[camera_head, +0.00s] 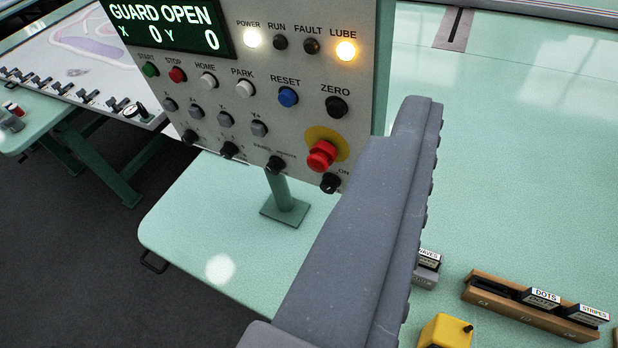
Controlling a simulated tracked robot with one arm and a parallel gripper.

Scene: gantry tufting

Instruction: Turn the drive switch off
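The grey control panel (215,105) stands on a green post in the upper middle of the view. Along its lower edge is a row of black rotary knobs. The rightmost knob (330,183) sits below the red emergency stop button (322,155), with "ON" printed beside it. The other knobs' labels are too small or slanted to read surely, so I cannot tell which one is the drive switch. My gripper (425,110) is a large grey shape rising from the bottom centre, its tip right of the panel. It appears apart from the knobs. Its finger gap does not show.
The screen (168,24) reads "GUARD OPEN", X 0, Y 0. The POWER lamp (251,38) and LUBE lamp (346,50) are lit. Pale green table surface spreads behind. A wooden rack (480,292) with labelled blocks and a yellow box (446,331) lie at lower right.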

